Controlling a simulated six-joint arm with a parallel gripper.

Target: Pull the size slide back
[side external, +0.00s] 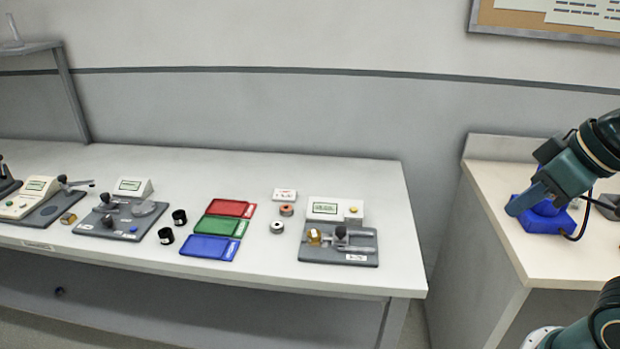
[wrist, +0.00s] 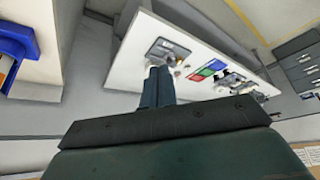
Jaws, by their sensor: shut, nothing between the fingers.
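A grey gauge plate (side external: 352,254) with a small display lies near the right end of the long white table. It carries a brass-coloured piece (side external: 314,236), a black knob (side external: 340,233) and pale rails. The knob may belong to the size slide; the label is too small to read. The same unit shows small in the wrist view (wrist: 172,52), beyond my fingers. My gripper (side external: 517,207) is at the right counter, well away from the table and in front of a blue holder. In the wrist view its fingers (wrist: 158,72) are together and empty.
Red (side external: 231,208), green (side external: 221,226) and blue (side external: 210,247) trays lie mid-table. Further left stand another display unit (side external: 124,213) and a cream unit (side external: 35,196). The blue holder (side external: 553,222) sits on the right counter (side external: 535,262). A gap separates table and counter.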

